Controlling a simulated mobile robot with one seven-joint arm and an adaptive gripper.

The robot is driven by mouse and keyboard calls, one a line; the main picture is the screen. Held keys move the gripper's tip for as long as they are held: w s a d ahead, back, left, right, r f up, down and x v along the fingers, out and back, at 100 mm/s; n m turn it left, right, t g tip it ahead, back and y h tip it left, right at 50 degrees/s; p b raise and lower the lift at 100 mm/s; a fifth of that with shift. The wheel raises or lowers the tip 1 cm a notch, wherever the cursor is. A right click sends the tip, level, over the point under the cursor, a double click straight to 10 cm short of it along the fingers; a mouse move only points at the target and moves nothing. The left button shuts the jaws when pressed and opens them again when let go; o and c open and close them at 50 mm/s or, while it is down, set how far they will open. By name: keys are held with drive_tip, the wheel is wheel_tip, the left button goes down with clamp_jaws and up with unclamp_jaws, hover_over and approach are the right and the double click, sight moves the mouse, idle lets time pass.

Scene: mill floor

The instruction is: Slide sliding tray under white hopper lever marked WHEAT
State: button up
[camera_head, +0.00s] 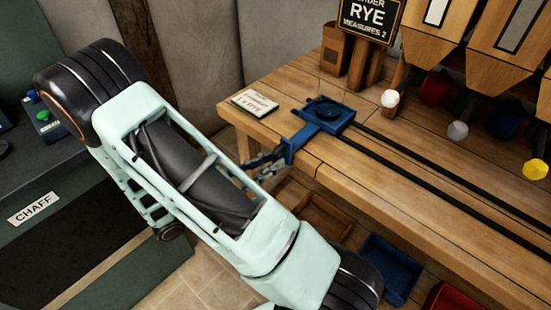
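The blue sliding tray (343,119) sits at the left end of two dark rails on the wooden bench, with a round dark recess in its top. Its blue handle (305,136) reaches out over the bench's front edge. A white ball-shaped lever knob (390,98) hangs below the leftmost hopper, to the right of the tray; no WHEAT marking is legible. My gripper (276,158) is at the outer end of the handle, close to or touching it. My pale green arm partly hides it, and its finger opening is unclear.
A grey knob (458,131) and a yellow knob (536,169) hang farther right along the rails (450,180). An order sign (370,15) reads RYE, MEASURES 2. A small card (255,103) lies left of the tray. Coloured bins, including a blue one (402,258), stand below the bench.

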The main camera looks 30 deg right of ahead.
drive_tip(key=shift+w+d, duration=0.1)
drive_tip(key=shift+d, duration=0.75)
drive_tip(key=shift+c, duration=0.5)
clamp_jaws()
